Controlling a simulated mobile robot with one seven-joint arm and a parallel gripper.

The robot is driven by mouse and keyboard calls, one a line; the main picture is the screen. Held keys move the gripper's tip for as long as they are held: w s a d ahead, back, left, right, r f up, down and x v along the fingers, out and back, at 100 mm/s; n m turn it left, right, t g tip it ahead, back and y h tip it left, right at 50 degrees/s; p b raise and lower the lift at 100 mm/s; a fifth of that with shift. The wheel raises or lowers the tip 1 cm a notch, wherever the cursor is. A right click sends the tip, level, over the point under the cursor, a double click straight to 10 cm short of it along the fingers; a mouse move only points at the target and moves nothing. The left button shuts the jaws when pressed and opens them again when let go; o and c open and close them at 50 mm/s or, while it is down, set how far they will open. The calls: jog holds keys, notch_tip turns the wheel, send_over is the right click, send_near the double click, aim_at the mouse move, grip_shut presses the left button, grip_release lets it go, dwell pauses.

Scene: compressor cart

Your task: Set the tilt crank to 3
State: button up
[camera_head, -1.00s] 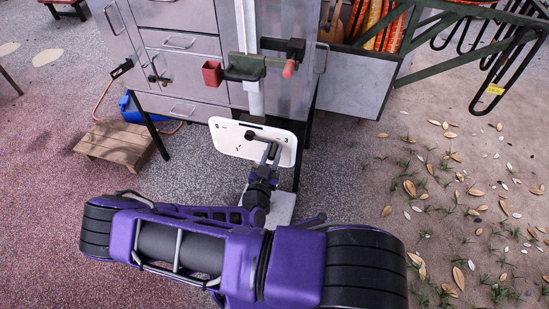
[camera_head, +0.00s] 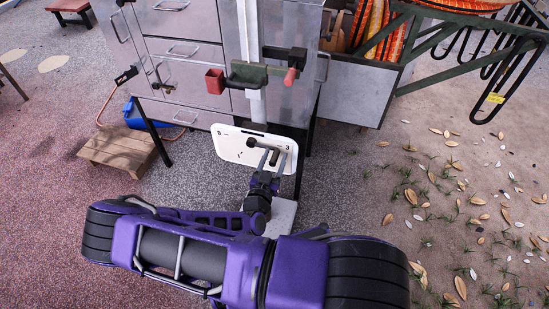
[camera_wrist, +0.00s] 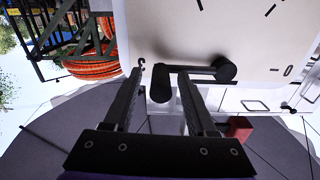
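The tilt crank (camera_head: 265,147) is a dark arm with a stubby handle on a white dial plate (camera_head: 230,150) at the lower front of the cart. In the wrist view, the crank's round pivot (camera_wrist: 226,68) is at right and its arm runs left to the handle (camera_wrist: 160,86). The arm points close to the mark 3 (camera_wrist: 141,63); whether exactly is unclear. The mark 0 (camera_wrist: 288,71) is at the opposite side. My gripper (camera_wrist: 159,77) has its fingers on either side of the handle, with visible gaps. It also shows in the head view (camera_head: 270,159).
A red box (camera_head: 215,81) and a red-handled lever (camera_head: 290,76) sit on the cart above the plate. A wooden step (camera_head: 118,148) stands at left. A green rack (camera_head: 450,60) juts out at right. The leaf-strewn ground at right is open.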

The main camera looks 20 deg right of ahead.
jog(key=shift+a, duration=0.1)
jog(key=v, duration=1.7)
jog(key=shift+s+b, duration=0.2)
jog(key=shift+b, duration=0.15)
